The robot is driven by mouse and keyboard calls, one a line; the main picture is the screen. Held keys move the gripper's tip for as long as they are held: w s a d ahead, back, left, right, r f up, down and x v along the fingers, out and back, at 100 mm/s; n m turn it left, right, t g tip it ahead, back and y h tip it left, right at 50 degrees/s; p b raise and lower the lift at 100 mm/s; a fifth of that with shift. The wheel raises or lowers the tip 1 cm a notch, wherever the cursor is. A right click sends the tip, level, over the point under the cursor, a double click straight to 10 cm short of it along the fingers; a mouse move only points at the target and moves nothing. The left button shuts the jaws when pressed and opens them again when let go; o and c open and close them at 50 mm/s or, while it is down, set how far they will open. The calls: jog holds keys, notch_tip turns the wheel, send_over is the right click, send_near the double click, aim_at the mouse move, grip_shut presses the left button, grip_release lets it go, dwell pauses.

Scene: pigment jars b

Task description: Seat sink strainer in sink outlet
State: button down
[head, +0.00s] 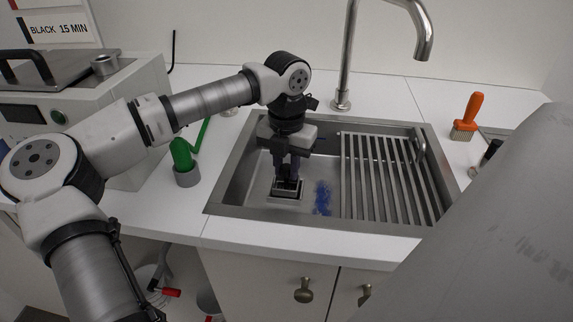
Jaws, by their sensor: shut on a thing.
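My gripper (287,178) points down into the left part of the sink (233,189). It is shut on the sink strainer (287,187), a small dark and metallic square-looking piece, mostly hidden by the fingers. The strainer is at or just above the sink outlet (287,195), a square metal frame in the basin floor. I cannot tell whether the strainer touches the outlet or sits inside it.
A slatted metal rack (385,185) covers the sink's right part. Blue stain (322,198) lies right of the outlet. The faucet (347,60) rises behind.

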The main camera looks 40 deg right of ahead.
aim_at(287, 166)
jog(key=shift+f, duration=0.15)
jog(key=c, duration=1.1)
grip_release()
jog(key=shift+c, duration=0.2)
notch_tip(287, 166, up, 14)
jog(key=shift+f, duration=0.1)
